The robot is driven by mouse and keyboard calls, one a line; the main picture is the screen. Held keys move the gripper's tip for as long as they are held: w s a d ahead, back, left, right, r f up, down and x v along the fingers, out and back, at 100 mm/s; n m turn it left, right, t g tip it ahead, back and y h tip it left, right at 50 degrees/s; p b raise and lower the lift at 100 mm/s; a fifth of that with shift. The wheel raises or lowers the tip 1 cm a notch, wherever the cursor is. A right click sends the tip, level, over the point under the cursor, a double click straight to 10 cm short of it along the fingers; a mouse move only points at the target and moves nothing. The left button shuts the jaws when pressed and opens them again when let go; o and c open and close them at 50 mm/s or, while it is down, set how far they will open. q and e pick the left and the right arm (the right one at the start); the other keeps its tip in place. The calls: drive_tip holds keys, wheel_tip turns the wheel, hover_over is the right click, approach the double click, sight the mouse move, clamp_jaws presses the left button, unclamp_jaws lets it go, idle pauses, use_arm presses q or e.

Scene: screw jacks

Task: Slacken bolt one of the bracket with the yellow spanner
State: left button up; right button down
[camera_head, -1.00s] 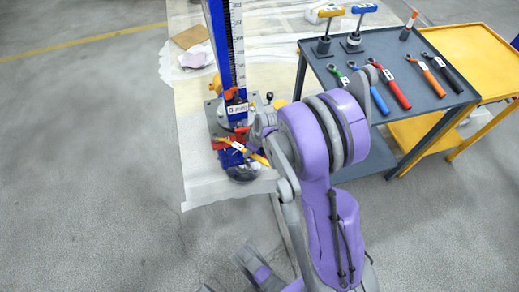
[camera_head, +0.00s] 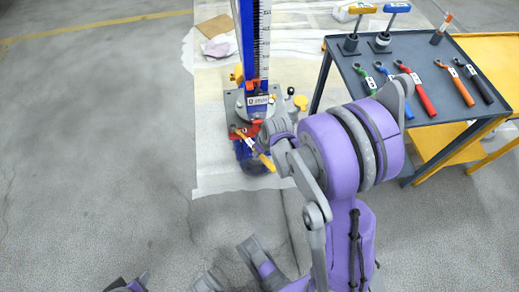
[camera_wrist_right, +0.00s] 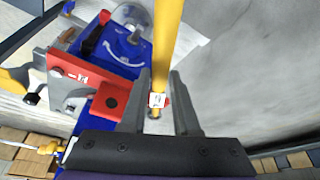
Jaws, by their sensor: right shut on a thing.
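The yellow spanner (camera_head: 265,160) is by the foot of the blue screw jack (camera_head: 248,50) in the head view. In the right wrist view the spanner (camera_wrist_right: 168,35) passes between the fingers of my right gripper (camera_wrist_right: 158,90), which is shut on it; a white label shows there. My right gripper (camera_head: 277,135) is partly hidden by its arm in the head view. A red bracket (camera_wrist_right: 112,98) with a white tag lies just left of the fingers in the wrist view. I cannot make out bolt one or whether the spanner's jaw touches it.
A grey tool table (camera_head: 410,55) at the right holds several coloured spanners, among them a red one (camera_head: 418,95), and two T-handled tools. A yellow cart (camera_head: 492,50) stands beyond it. Open floor (camera_head: 90,150) lies left of the jack.

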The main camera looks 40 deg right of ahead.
drive_tip(key=shift+f+b, duration=0.6)
drive_tip(key=shift+f, duration=0.2)
drive_tip(key=shift+d, duration=0.1)
drive_tip(key=shift+d+n, duration=0.6)
drive_tip(key=shift+d, duration=0.25)
drive_tip(key=shift+r, duration=0.1)
drive_tip(key=shift+r+p, duration=0.85)
